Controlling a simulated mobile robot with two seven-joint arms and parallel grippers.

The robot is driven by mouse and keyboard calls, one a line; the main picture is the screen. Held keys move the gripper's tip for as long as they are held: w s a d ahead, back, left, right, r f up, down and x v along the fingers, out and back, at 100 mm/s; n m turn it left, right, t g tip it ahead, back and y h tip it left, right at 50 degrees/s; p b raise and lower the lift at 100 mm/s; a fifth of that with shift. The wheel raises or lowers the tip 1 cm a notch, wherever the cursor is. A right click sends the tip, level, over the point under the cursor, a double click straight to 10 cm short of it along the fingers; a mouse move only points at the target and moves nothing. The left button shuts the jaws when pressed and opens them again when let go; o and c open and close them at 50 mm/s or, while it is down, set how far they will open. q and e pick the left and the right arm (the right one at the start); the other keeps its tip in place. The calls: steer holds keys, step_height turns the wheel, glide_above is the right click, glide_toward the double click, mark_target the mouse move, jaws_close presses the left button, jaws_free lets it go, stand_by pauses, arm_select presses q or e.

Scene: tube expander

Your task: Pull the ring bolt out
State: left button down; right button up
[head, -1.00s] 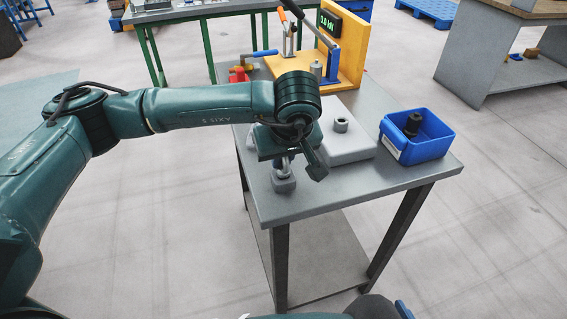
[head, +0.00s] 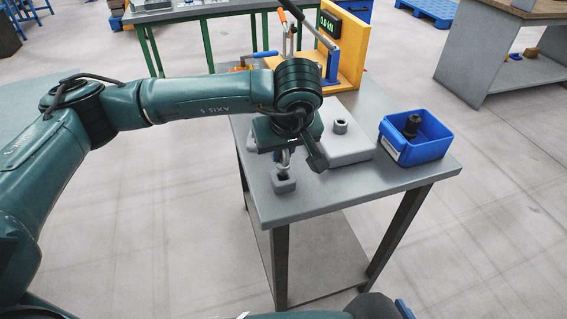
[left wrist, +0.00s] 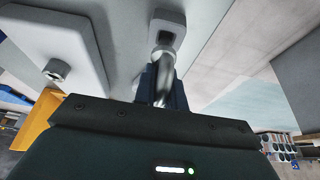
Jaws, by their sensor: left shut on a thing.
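The left gripper (head: 281,153) is shut on the metal ring bolt (head: 284,161), above a small grey block (head: 285,186) near the left edge of the table. The left wrist view shows the ring bolt (left wrist: 161,68) between the fingers (left wrist: 162,88), and the grey block (left wrist: 178,19) beyond it. A dark opening shows in the block's top beside the bolt's end. I cannot tell whether the bolt's tip is fully clear of the opening. The right gripper is not in view.
A light grey plate with a raised collar (head: 341,127) lies right of the gripper. A blue bin (head: 426,148) holding a dark part (head: 411,125) stands at the table's right. A yellow stand with levers (head: 350,55) is at the back. The table's front (head: 335,199) is clear.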

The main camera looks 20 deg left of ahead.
arm_select(q)
steer(key=shift+r+p, duration=1.6)
steer(key=shift+r, duration=2.25)
